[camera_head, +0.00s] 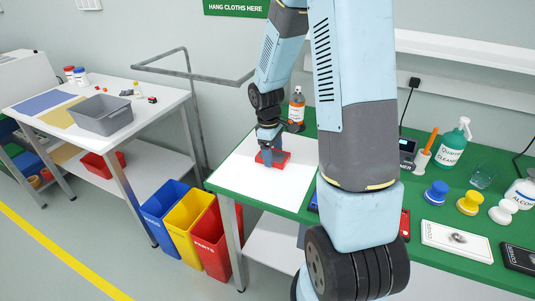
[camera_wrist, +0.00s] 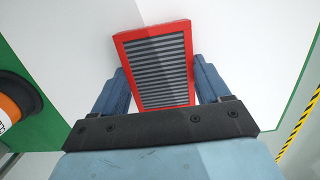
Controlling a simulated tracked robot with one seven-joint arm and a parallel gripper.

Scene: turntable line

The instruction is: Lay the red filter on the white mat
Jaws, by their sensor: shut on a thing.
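The red filter (camera_wrist: 124,50), a flat red frame around grey pleats, is between the two blue fingers of my gripper (camera_wrist: 160,88) in the wrist view. The fingers are shut on its left and right sides. In the head view the red filter (camera_head: 281,157) is over the white mat (camera_head: 253,184), with my gripper (camera_head: 271,158) above it. The white mat also fills the background behind the filter in the wrist view (camera_wrist: 235,45). I cannot tell whether the filter's underside touches the mat.
An orange-labelled bottle (camera_head: 296,105) stands behind the mat; it is close at left in the wrist view (camera_wrist: 12,108). My arm covers the green table's middle (camera_head: 400,215). Blue, yellow and red bins (camera_head: 211,245) stand left of the table.

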